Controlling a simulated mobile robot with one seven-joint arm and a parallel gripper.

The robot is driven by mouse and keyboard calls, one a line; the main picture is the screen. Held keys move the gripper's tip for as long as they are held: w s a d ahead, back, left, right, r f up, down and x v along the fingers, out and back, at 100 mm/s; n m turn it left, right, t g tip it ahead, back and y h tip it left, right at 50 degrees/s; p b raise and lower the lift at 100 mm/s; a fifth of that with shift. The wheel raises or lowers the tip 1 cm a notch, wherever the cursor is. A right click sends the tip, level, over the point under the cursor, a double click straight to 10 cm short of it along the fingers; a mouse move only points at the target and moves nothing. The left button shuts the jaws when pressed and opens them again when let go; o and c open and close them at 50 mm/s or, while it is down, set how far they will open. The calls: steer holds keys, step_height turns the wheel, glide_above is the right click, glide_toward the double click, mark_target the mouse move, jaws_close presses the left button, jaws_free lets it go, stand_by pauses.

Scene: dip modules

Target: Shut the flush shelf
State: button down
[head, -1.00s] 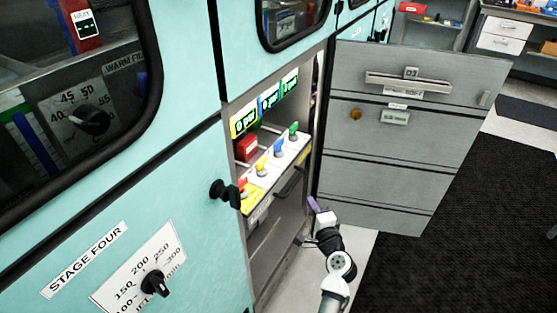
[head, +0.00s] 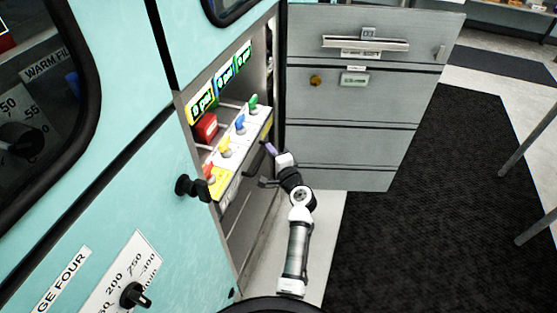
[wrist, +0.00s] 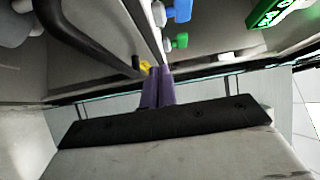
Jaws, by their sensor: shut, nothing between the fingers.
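What looks like the flush shelf (head: 236,184) sits in the open bay, with a white valve strip (head: 239,137) along its top. The strip carries red, yellow, blue and green knobs. A dark handle bar runs along its grey front, and it also shows in the wrist view (wrist: 85,38). My gripper (head: 270,148) is at the bay mouth, near the green-knob end of the shelf. In the wrist view its purple fingers (wrist: 158,88) are together and empty, close to the shelf's front edge beside a small yellow tag. I cannot tell whether they touch it.
A large grey door (head: 350,100) stands open to the right of the bay. A black knob (head: 192,188) sticks out from the teal panel at left. Several lit green, blue and yellow displays line the bay above the valves. Dark matting (head: 430,200) lies clear at right.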

mark_target(254, 140)
steer(key=shift+w+a+p, duration=0.2)
steer(key=shift+w+a, duration=0.1)
steer(key=shift+a, duration=0.3)
steer(key=shift+w+a+p, duration=0.15)
steer(key=shift+w+a, duration=0.1)
steer(key=shift+a, duration=0.4)
steer(key=shift+w+a+p, duration=0.2)
steer(key=shift+w+a, duration=0.1)
steer(key=shift+a, duration=0.3)
